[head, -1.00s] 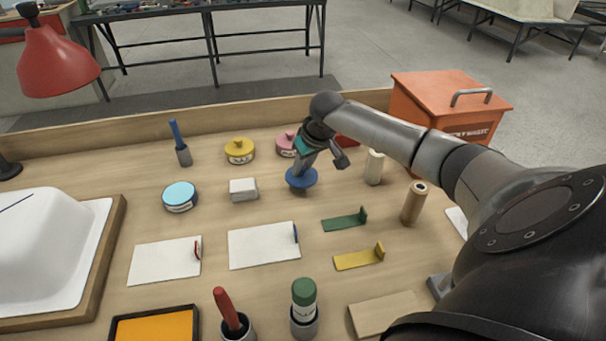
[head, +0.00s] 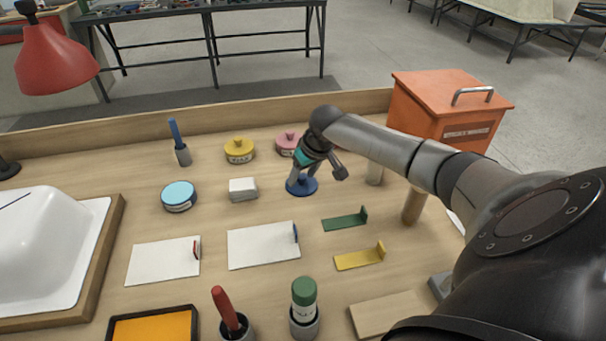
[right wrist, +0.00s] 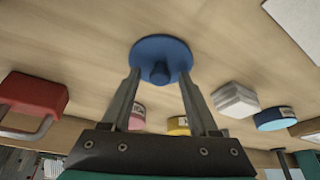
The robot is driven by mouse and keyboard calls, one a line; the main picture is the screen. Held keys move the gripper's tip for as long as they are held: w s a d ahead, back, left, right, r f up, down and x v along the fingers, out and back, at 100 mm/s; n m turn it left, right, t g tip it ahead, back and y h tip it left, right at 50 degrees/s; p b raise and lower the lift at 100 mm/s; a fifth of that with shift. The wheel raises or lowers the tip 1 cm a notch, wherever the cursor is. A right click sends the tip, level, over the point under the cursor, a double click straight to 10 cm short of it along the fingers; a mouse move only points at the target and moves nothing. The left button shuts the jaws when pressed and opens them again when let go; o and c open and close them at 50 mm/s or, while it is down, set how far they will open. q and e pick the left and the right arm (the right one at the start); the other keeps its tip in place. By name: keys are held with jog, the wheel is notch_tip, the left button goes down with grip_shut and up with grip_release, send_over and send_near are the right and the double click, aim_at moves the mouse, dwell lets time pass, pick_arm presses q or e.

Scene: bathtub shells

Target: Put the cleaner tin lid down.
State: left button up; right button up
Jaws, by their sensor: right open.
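The blue round lid (head: 301,187) with a small knob lies flat on the wooden table, right of the white block. My right gripper (head: 303,179) is just above it, pointing down. In the right wrist view the lid (right wrist: 160,51) lies between and beyond the fingertips. My right gripper (right wrist: 160,76) is open there, with a finger on each side of the knob and gaps showing. A round tin with a light blue top (head: 179,195) stands to the left. My left gripper is not in view.
Yellow (head: 239,149) and pink (head: 287,142) lidded tins stand behind the lid. A white block (head: 243,189) is to its left. Green (head: 345,221) and yellow (head: 359,258) angled pieces lie in front.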

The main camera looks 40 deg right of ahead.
jog(key=shift+r, duration=0.1)
jog(key=p+v, duration=0.3)
jog(key=v, duration=0.9)
jog(key=shift+p, duration=0.35)
